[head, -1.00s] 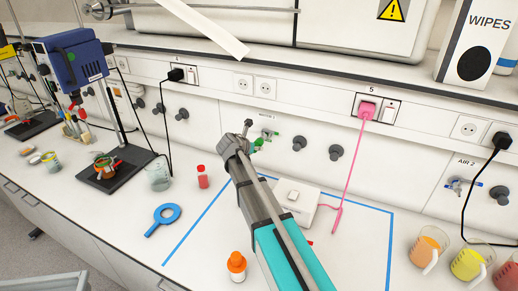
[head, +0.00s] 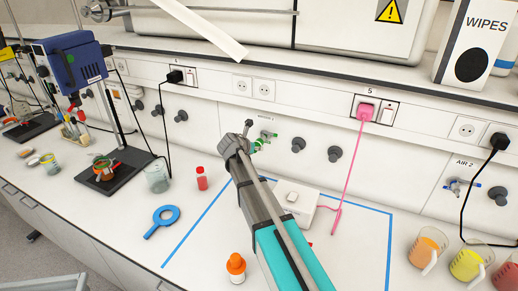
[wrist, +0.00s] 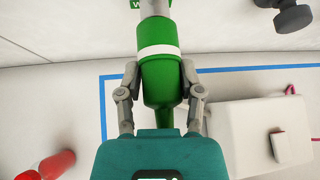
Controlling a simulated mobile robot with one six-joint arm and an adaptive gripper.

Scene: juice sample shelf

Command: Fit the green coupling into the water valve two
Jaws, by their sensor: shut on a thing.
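The green coupling (wrist: 162,82), with a white band around it, is between the two fingers of my gripper (wrist: 159,72), which is shut on it. It shows small and partly hidden in the head view (head: 258,145), where my gripper (head: 249,146) is close to the wall. In the wrist view the coupling's far end meets a pale metal part (wrist: 155,8) at the top edge, in line with it. I cannot tell how deeply they are engaged. In the head view the water valve (head: 270,136) is on the wall just beyond the coupling; its label is too small to read surely.
A white box (head: 292,199) stands right of my arm, inside the blue tape outline. A red-capped vial (head: 202,178), a blue magnifier (head: 162,221) and an orange-capped bottle (head: 236,267) stand or lie to the left and front. Dark wall knobs (head: 335,154) are to the right.

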